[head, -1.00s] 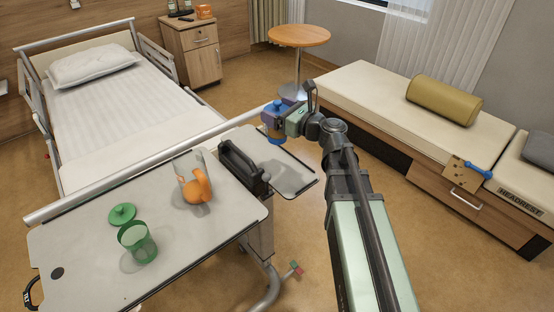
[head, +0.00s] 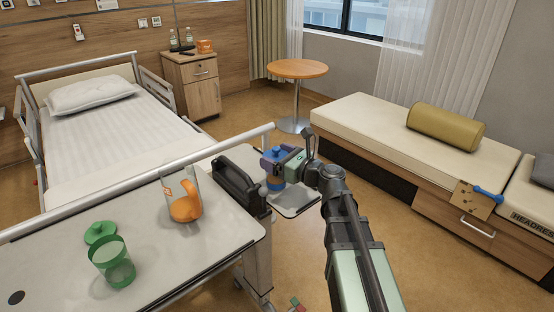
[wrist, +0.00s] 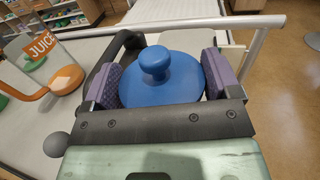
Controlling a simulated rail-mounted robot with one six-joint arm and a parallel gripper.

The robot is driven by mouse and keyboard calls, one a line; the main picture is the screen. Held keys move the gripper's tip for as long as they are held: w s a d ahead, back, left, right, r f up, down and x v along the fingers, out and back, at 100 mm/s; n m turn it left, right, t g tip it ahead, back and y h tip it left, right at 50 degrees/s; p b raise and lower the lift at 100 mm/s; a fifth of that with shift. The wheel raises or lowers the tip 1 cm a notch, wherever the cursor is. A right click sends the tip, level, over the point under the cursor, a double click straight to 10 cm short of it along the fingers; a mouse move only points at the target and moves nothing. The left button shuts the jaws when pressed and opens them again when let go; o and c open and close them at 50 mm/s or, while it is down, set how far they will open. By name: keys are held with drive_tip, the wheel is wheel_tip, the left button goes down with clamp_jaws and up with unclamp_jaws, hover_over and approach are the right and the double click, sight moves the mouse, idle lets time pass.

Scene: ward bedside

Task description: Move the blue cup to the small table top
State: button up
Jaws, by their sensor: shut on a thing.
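The blue cup has a blue lid with a round knob (wrist: 160,75) in the wrist view. In the head view the cup (head: 276,184) shows a blue and orange side under my gripper. My gripper (head: 275,161) is shut on it, with purple pads on both sides of the lid in the wrist view. The cup is upright, over or on the left part of the small grey table top (head: 300,202). I cannot tell whether its base touches that top. My gripper hides part of the cup.
The large table top (head: 200,245) holds a clear jug (head: 181,197) with an orange handle, a green cup (head: 113,262) and a green lid (head: 101,232). A black handled caddy (head: 240,185) stands close left of the cup. A round wooden table (head: 297,69) stands at the back.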

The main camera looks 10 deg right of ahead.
drive_tip(key=o, duration=1.1)
drive_tip(key=shift+r+p, duration=0.25)
drive_tip(key=shift+p, duration=0.1)
drive_tip(key=v, duration=1.2)
drive_tip(key=shift+f, duration=0.1)
